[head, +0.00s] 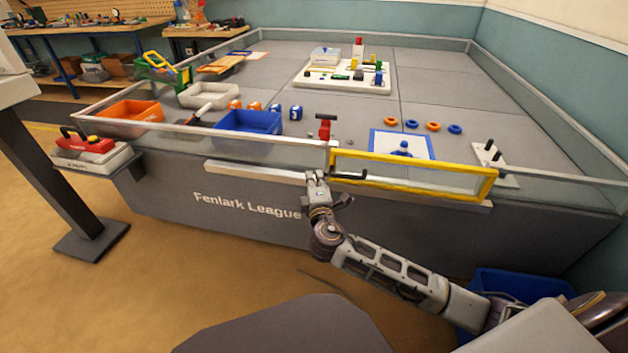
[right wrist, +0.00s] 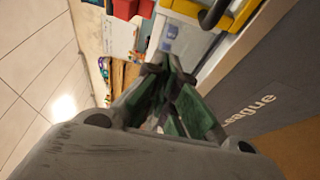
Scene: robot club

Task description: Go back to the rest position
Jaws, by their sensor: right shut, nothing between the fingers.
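My right gripper (head: 316,177) is in front of the grey field table's front wall (head: 240,210), near the left end of a yellow-framed clear gate (head: 420,180). A dark handle (head: 350,176) on the gate is just to the right of the fingers; the gripper looks apart from it. In the right wrist view the fingers (right wrist: 165,65) are together with nothing between them, and the yellow frame (right wrist: 235,20) shows beyond them. My right arm reaches in from the lower right. My left gripper is in neither view.
On the field are a blue bin (head: 248,122), an orange bin (head: 130,112), a red block piece (head: 324,128), orange and blue rings (head: 433,127) and a blue-bordered panel (head: 400,146). A side stand with a red-handled item (head: 85,143) is at left. The floor in front is clear.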

